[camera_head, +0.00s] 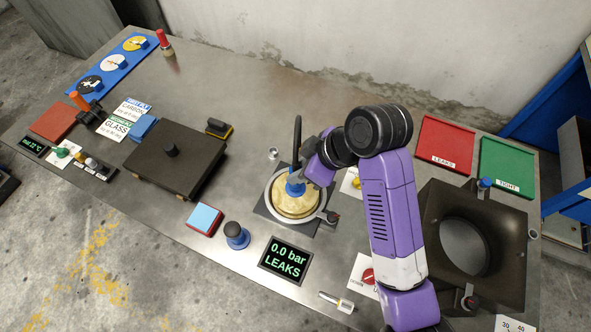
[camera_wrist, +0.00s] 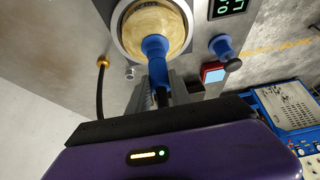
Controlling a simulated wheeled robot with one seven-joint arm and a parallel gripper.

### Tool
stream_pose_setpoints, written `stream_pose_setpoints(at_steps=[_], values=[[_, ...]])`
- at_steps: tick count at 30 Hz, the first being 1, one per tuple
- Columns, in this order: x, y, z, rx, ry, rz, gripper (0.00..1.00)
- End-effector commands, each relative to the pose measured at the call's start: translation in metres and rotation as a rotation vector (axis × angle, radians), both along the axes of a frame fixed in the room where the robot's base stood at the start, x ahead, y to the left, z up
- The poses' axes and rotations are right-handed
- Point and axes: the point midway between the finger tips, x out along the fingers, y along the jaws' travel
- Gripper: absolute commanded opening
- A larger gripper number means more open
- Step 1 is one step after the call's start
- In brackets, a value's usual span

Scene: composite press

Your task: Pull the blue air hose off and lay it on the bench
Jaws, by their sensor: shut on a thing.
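The blue air hose end (camera_head: 295,188) is a blue coupling over the middle of a round yellowish part in a pale ring (camera_head: 271,206). In the wrist view the blue coupling (camera_wrist: 155,48) lies in front of the yellowish disc (camera_wrist: 133,22); I cannot tell whether it is still seated. My gripper (camera_head: 304,181) is shut on the blue coupling; in the wrist view its fingers (camera_wrist: 160,88) close around the lower part. A black hose (camera_head: 297,140) rises behind the ring and shows in the wrist view (camera_wrist: 99,95), running from a brass fitting.
A display (camera_head: 286,260) reads 0.0 bar LEAKS. A blue-and-red block (camera_head: 204,218) and a dark-topped blue knob (camera_head: 236,236) stand left of it. A black press plate (camera_head: 175,160) is further left. Red (camera_head: 444,146) and green (camera_head: 507,167) trays lie right. Bare bench (camera_head: 240,100) is behind.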

Motion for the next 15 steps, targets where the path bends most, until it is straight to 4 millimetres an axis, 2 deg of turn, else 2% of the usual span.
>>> stream_pose_setpoints(at_steps=[15], values=[[0.0,0.0,0.014,0.001,-0.001,0.0,0.0]])
